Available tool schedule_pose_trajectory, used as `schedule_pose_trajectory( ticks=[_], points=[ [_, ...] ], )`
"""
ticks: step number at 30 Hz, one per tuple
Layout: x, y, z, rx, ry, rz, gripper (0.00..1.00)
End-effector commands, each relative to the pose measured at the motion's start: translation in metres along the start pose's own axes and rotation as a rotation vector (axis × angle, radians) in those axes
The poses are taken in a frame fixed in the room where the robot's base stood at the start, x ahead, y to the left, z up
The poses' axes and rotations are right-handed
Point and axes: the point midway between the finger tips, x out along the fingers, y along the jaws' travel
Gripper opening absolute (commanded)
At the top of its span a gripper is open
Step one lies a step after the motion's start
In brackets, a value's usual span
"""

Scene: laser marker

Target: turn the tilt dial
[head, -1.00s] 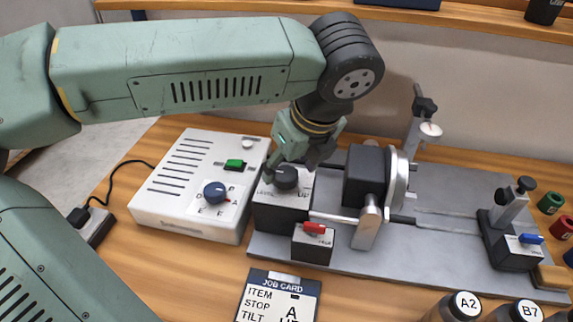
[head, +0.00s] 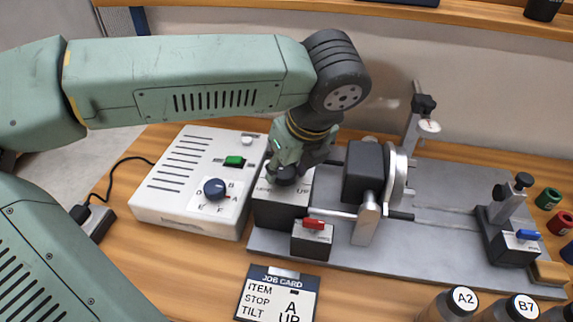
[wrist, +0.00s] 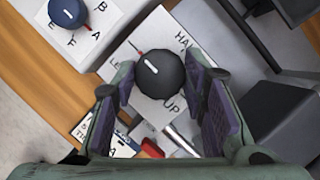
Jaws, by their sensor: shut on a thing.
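The tilt dial (head: 285,177) is a round black knob on the white top of a dark box. In the wrist view the dial (wrist: 160,75) has a white line and a red mark at its upper left edge, between the partly hidden LEVEL label and HALF. UP (wrist: 171,104) is printed at its lower right. My gripper (head: 290,171) is down at the dial, with its two purple-padded fingers on either side of it, shut on it. The fingers cover part of the label plate.
A white control box (head: 187,190) with a blue knob (head: 214,189) and green switch stands left. A red-levered block (head: 313,238) sits in front, the dark rotary chuck (head: 365,172) close right. A job card (head: 277,294) reads TILT UP. Bottles stand at the front right.

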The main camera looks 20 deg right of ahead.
Motion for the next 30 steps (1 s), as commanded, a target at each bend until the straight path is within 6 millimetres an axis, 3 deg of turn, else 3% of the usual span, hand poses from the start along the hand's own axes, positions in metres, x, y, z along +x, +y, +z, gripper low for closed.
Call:
schedule_pose_trajectory(
  ticks=[7, 20, 30],
  points=[
    [-0.0001, 0.0, 0.0001, 0.0, 0.0, 0.0, 0.11],
    [0.0042, 0.001, -0.0017, 0.084, 0.001, -0.037, 0.11],
    [0.006, 0.0024, -0.002, 0.341, 0.001, -0.147, 0.11]
  ],
)
